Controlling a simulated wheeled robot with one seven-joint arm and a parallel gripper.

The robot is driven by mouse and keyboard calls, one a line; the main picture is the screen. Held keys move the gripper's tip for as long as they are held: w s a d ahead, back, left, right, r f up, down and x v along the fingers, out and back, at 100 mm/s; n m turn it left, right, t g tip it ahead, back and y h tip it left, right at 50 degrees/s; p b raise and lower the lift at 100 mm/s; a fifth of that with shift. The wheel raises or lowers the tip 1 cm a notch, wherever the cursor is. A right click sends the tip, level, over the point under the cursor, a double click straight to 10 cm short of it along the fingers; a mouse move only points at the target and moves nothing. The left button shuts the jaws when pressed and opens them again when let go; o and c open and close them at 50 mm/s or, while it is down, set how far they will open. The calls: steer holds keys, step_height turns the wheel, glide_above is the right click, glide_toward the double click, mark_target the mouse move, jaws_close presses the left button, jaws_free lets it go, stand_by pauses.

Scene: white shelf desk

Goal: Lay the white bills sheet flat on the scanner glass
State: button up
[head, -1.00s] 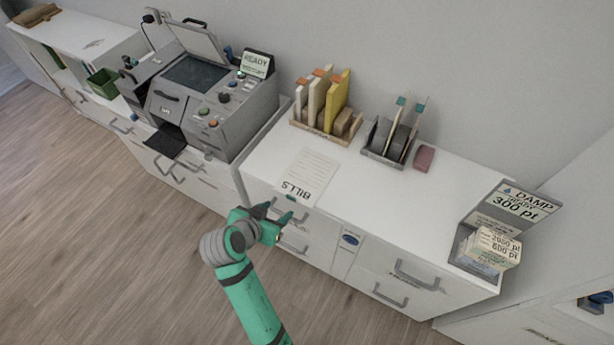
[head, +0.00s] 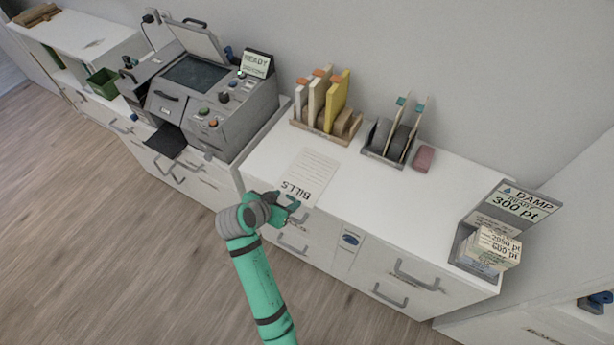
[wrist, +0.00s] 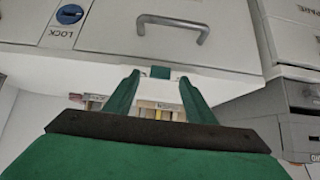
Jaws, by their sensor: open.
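The white bills sheet (head: 313,168) lies on the white desk top, its printed BILLS end at the front edge. My gripper (head: 292,207) is open at that front end, close to the sheet's lower left corner. Whether it touches the sheet is unclear. In the wrist view my gripper (wrist: 160,76) shows two green fingers spread apart, with a pale patch between them that I cannot identify surely. The scanner (head: 205,105) stands to the left with its lid (head: 200,42) raised. Its dark scanner glass (head: 195,73) is bare.
Drawer handles (head: 293,246) protrude below the desk edge.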

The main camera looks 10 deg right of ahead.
steer(key=shift+x, duration=1.2)
steer(key=c, duration=1.2)
steer(key=shift+r, duration=0.1)
